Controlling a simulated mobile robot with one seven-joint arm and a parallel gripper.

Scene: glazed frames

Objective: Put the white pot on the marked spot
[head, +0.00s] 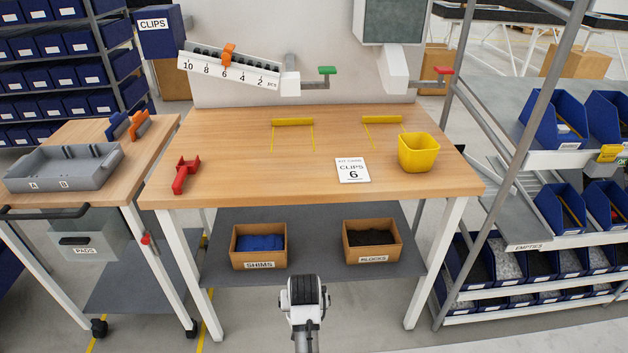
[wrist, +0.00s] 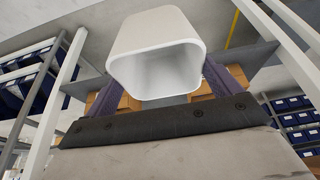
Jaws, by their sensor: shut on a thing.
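The white pot (wrist: 155,45) is in the wrist view, between the dark fingers of my gripper (wrist: 158,88), which is shut on it. Its open mouth faces the camera and looks empty. In the head view my gripper (head: 304,290) is low at the front, in front of the workbench and below its top; the pot cannot be made out there. Two spots are marked in yellow on the bench top: a left one (head: 293,122) with bare wood inside, and a right one (head: 382,119). Which one the task means is not shown.
A yellow pot (head: 418,153) stands near the right marking. A card reading CLIPS 6 (head: 352,170) lies between the markings' front ends. A red clamp-like piece (head: 185,175) is at the bench's left. The bench's front middle is clear.

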